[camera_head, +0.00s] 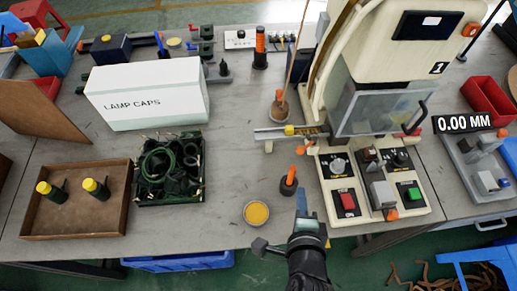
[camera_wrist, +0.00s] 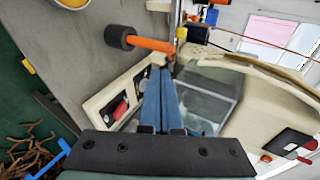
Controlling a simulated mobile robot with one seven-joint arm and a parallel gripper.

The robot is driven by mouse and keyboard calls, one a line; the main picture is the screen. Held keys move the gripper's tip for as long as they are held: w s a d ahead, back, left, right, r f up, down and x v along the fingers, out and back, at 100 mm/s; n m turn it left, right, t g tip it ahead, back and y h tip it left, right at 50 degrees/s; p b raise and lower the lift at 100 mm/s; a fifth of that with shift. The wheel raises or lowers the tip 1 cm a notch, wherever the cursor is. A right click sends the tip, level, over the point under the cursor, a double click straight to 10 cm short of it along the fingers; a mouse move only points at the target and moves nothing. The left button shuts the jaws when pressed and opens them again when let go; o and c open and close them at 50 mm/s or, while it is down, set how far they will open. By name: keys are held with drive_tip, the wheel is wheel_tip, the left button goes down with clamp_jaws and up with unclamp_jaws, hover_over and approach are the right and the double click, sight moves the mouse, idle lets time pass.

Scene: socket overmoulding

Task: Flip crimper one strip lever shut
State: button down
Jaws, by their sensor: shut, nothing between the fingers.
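Crimper one (camera_head: 405,50) is the cream machine marked "1" at the right, with a clear guard (camera_head: 375,110) in front. A strip guide (camera_head: 285,133) sticks out from its left side. A small orange-tipped part (camera_head: 300,149) sits just below the guide; it may be the strip lever, but its position is unclear. My gripper (camera_head: 302,200) has blue fingers, shut and empty, at the table's front edge, left of the control panel and below the guide. In the wrist view the fingers (camera_wrist: 160,95) lie together, pointing toward the machine, with the cream body (camera_wrist: 255,70) beyond.
A black-based orange-handled tool (camera_head: 289,181) stands close to my fingers, also in the wrist view (camera_wrist: 150,44). A yellow-filled dish (camera_head: 256,213) is left of my gripper. The panel has red (camera_head: 347,201) and green (camera_head: 412,194) buttons. Bare table lies left of the tool.

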approach(298, 154)
drive_tip(key=f, duration=0.2)
drive_tip(key=w, duration=0.2)
drive_tip(key=w+d, duration=0.1)
drive_tip(key=w, duration=0.1)
drive_tip(key=shift+w+d+f, duration=0.1)
drive_tip(key=shift+w+d, duration=0.05)
drive_tip(key=shift+w, duration=0.4)
drive_tip(key=shift+p, duration=0.3)
drive_tip(key=shift+w+a+r+p, duration=0.3)
drive_tip(key=shift+w+a, duration=0.15)
drive_tip(key=shift+w, duration=0.2)
drive_tip(key=shift+w, duration=0.1)
